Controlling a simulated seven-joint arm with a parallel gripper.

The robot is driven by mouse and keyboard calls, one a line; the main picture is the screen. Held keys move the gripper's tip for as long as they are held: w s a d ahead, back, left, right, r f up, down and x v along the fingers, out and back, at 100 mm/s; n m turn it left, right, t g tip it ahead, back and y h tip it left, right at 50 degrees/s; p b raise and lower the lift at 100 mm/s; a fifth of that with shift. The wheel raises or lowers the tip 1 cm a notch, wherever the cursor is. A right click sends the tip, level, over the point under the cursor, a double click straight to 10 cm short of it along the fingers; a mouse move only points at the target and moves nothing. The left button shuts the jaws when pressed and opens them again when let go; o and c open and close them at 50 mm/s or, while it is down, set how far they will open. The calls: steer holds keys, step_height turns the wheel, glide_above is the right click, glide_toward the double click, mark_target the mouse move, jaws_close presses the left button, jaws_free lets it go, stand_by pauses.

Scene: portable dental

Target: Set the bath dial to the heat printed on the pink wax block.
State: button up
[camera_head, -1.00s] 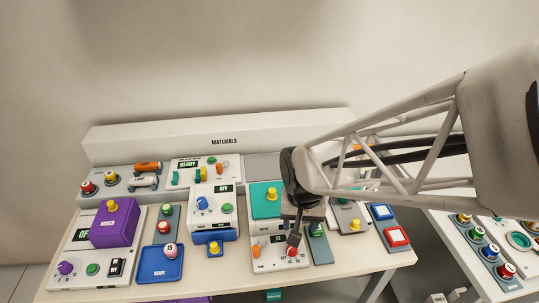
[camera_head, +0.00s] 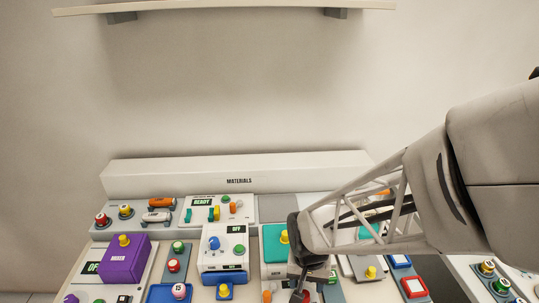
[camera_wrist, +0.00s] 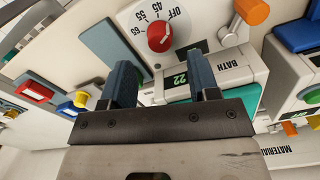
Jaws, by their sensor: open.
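The bath unit (camera_wrist: 222,72) is white, with a "BATH" label and a small display reading 22 in the wrist view. Its round red dial (camera_wrist: 158,38) has a white pointer mark and sits among printed marks OFF, 45, 55 and 65. I cannot tell exactly which mark the pointer faces. My gripper (camera_wrist: 160,74) is open, with nothing between its fingers, and its fingertips lie just below the dial in the wrist view. In the head view my gripper (camera_head: 301,290) covers most of the bath unit. I cannot make out a pink wax block in either view.
An orange knob (camera_wrist: 252,10) stands near the dial. A teal block (camera_head: 274,243) stands behind my gripper. A white unit reading OFF (camera_head: 224,250), a purple block (camera_head: 124,262) and a blue tray (camera_head: 156,294) are to the left. Red and blue square buttons (camera_head: 414,287) are to the right.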

steer(key=shift+f, duration=2.65)
steer(key=c, duration=0.9)
